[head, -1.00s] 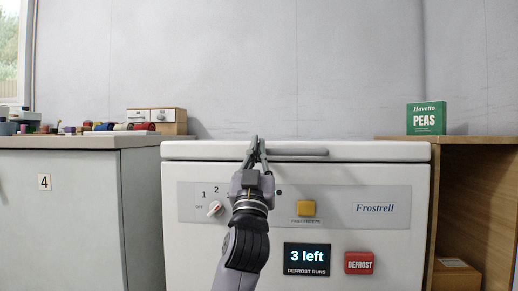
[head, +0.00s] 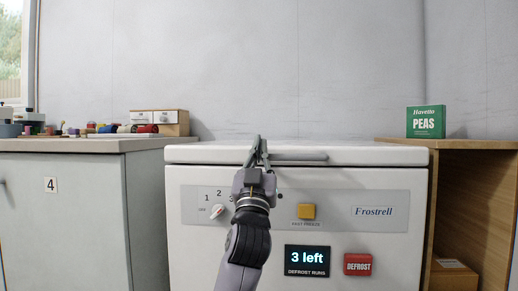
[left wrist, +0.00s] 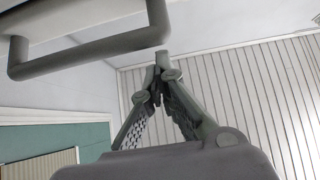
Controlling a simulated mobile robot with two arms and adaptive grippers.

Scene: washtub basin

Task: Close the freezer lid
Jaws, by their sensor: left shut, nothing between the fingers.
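The white freezer (head: 300,230) stands in the middle of the head view. Its white lid (head: 370,154) lies level along the top of the body, with only a thin dark line between them. A grey bar handle (head: 300,157) runs along the lid's front edge. My left gripper (head: 257,145) points up in front of the lid, overlapping the handle's left end in this view. Its fingers are shut and empty. The left wrist view shows the fingertips (left wrist: 161,70) together, apart from the handle (left wrist: 90,50) at upper left. My right gripper is not in view.
A grey cabinet (head: 70,215) with thread spools and a small drawer box (head: 160,122) stands at left. A wooden shelf unit (head: 475,200) with a green peas box (head: 426,121) stands at right. The freezer front has a dial, yellow button, display and red defrost button (head: 357,264).

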